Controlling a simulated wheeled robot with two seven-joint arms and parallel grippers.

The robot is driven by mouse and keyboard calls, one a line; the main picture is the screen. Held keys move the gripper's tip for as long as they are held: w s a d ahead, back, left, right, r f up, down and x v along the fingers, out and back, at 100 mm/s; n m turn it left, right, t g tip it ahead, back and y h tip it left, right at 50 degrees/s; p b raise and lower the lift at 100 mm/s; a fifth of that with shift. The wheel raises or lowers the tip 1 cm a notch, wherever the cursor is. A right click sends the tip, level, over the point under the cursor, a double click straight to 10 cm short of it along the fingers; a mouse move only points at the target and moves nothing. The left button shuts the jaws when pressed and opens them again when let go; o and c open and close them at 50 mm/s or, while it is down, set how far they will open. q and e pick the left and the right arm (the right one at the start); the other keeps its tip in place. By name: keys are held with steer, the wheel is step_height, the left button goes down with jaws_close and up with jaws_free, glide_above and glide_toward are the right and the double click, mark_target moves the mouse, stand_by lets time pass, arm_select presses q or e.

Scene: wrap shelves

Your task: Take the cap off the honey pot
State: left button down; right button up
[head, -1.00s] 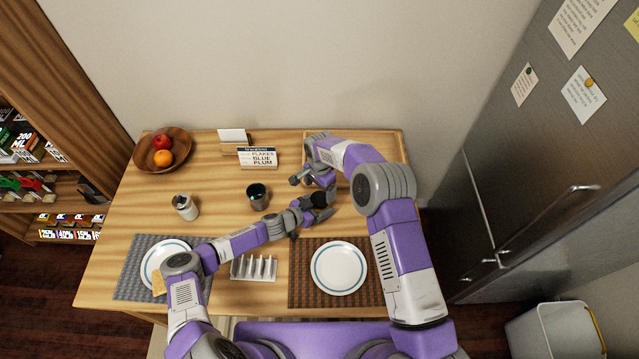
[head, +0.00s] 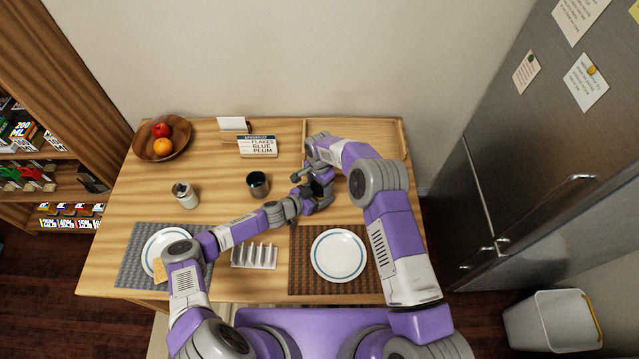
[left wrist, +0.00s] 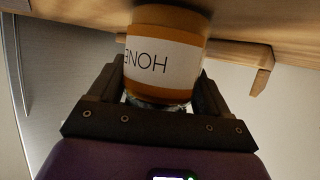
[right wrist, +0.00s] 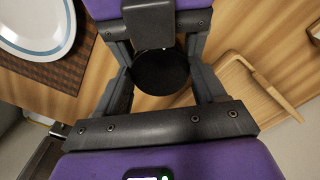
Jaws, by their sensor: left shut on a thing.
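The honey pot (left wrist: 160,62), amber with a white label, shows in the left wrist view between the two fingers of my left gripper (left wrist: 165,85). The left gripper is shut on it. The pot's dark round cap (right wrist: 160,72) shows in the right wrist view. My right gripper (right wrist: 160,88) is over the pot with one finger on each side of the cap. I cannot tell whether these fingers press on the cap. In the head view both grippers meet right of the table's middle, with my right gripper (head: 318,186) above, and they hide most of the pot.
A dark cup (head: 258,184) and a pale jar (head: 187,196) stand left of the grippers. A white rack (head: 254,257) and a plate (head: 339,255) are in front. A sign (head: 258,147), a fruit bowl (head: 162,138) and a wooden tray (head: 398,138) are at the back.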

steer(key=shift+c, duration=1.2)
steer(key=n, duration=0.6)
steer(key=shift+n, duration=0.3)
steer(key=o, duration=1.2)
steer(key=shift+c, duration=0.2)
steer(key=shift+r, duration=2.3)
steer(key=shift+c, duration=0.2)
steer(key=m, duration=0.1)
steer(key=r+m, duration=0.1)
steer(key=m, duration=0.1)
steer(key=shift+s+r, duration=0.1)
steer(key=shift+s, duration=0.15)
steer(key=r+m, duration=0.2)
steer(key=m, duration=0.1)
steer(key=shift+w, duration=0.2)
steer(key=shift+m, duration=0.3)
steer(key=shift+f, duration=3.9)
